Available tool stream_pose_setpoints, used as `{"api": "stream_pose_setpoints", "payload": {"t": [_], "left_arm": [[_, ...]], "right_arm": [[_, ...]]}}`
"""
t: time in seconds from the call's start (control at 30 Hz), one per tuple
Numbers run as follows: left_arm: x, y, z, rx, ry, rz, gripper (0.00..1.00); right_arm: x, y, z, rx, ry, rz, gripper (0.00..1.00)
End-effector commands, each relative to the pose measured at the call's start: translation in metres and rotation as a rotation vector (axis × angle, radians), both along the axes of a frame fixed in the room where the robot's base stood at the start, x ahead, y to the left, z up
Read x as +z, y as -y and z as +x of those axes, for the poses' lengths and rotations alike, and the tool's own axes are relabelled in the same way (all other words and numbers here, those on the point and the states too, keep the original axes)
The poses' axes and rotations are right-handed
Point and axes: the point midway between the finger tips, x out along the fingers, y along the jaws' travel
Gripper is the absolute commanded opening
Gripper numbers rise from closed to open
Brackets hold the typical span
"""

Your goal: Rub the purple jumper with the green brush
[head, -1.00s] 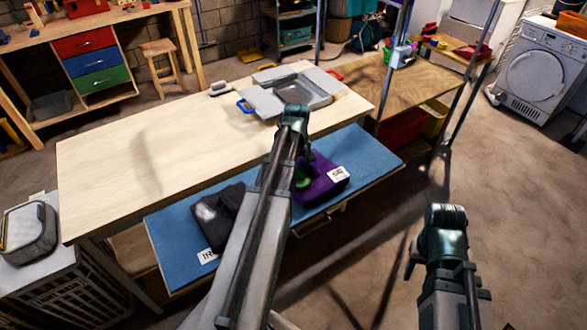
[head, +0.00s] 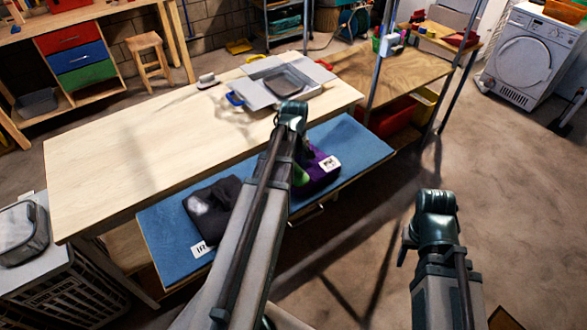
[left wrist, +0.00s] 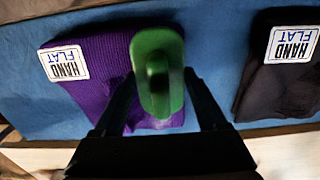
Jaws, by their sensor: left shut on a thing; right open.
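The purple jumper (head: 318,174) lies folded on the blue mat (head: 352,147), partly hidden behind my left arm. It also shows in the left wrist view (left wrist: 98,62), with a white label reading HAND FLAT. My left gripper (left wrist: 155,100) is shut on the green brush (left wrist: 157,50), which is over the jumper's edge nearest the dark garment. I cannot tell whether the brush touches the cloth. A little of the green brush shows in the head view (head: 301,175). My right gripper (head: 408,240) is over the floor at the right, away from the jumper; its fingers barely show.
A dark folded garment (head: 213,208) with a label lies left of the jumper on the same mat. The wooden table (head: 130,165) behind is mostly bare, with a grey open case (head: 275,85) and a small white-topped brush (head: 207,80). Open floor is at the right.

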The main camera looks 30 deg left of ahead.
Motion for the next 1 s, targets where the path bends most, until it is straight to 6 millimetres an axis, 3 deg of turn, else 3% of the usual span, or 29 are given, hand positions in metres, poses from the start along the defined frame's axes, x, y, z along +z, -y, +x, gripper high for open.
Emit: {"api": "stream_pose_setpoints", "payload": {"t": [0.63, 1.0], "left_arm": [[0.058, 0.000, 0.000, 0.000, 0.000, 0.000, 0.30], [0.060, 0.000, 0.000, 0.000, 0.000, 0.000, 0.30]], "right_arm": [[0.058, 0.000, 0.000, 0.000, 0.000, 0.000, 0.50], [0.060, 0.000, 0.000, 0.000, 0.000, 0.000, 0.50]]}}
